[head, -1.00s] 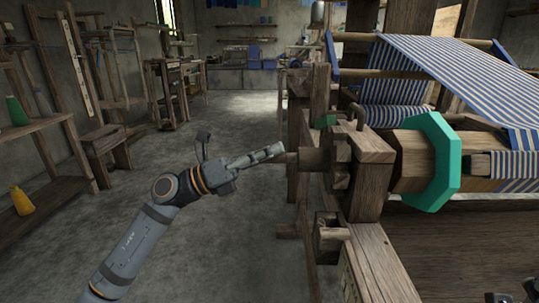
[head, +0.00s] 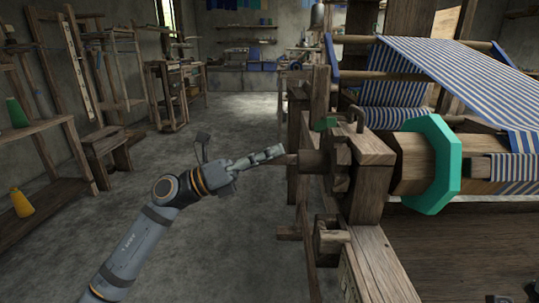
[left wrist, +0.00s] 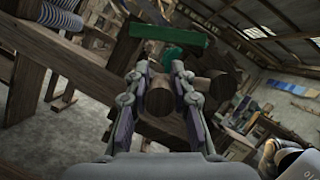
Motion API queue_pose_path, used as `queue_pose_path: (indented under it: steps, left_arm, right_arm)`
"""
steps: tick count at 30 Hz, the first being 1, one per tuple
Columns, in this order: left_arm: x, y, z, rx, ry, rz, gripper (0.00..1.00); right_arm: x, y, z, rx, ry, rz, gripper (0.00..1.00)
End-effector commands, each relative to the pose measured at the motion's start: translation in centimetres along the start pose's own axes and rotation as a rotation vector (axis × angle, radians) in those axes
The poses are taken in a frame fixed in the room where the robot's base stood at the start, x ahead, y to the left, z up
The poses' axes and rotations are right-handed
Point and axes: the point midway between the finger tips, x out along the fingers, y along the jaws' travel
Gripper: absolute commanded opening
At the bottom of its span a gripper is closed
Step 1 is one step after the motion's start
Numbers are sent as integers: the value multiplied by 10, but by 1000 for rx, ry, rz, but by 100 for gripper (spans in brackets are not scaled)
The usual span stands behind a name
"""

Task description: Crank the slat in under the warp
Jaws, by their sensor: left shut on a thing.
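My left gripper (head: 280,153) reaches the outer end of the loom's beam from the left. In the left wrist view, its two fingers (left wrist: 158,72) stand either side of a round wooden crank handle (left wrist: 160,98), shut on it. In the head view the handle is largely hidden by the fingers, beside the wooden hub (head: 312,161). The wooden beam (head: 411,160) carries a green octagonal flange (head: 446,165). A short wooden slat piece (head: 478,168) shows on the beam right of the flange, beside the blue-and-white striped warp (head: 440,68). My right gripper is out of view.
The loom's post (head: 367,195) and lower rail (head: 378,262) stand close right of my arm. The floor (head: 245,112) between is clear.

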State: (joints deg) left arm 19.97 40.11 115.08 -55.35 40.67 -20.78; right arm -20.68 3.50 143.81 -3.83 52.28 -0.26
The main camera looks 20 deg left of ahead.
Motion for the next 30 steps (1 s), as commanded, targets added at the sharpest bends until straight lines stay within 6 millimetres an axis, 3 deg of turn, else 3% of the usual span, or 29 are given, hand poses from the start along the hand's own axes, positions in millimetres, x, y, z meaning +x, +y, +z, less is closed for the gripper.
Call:
queue_pose_path:
  steps: [11,12,17,26,30]
  left_arm:
    - [0,-1,1,0,-2,-2,0]
    - [0,-1,1,0,-2,-2,26]
    - [0,-1,0,0,-1,-2,47]
    - [1,-1,1,1,0,-1,47]
    - [7,-11,16,5,-1,-3,47]
  right_arm:
    - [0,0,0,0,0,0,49]
    - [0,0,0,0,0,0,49]
    - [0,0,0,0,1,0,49]
    - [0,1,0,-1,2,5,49]
    - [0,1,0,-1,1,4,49]
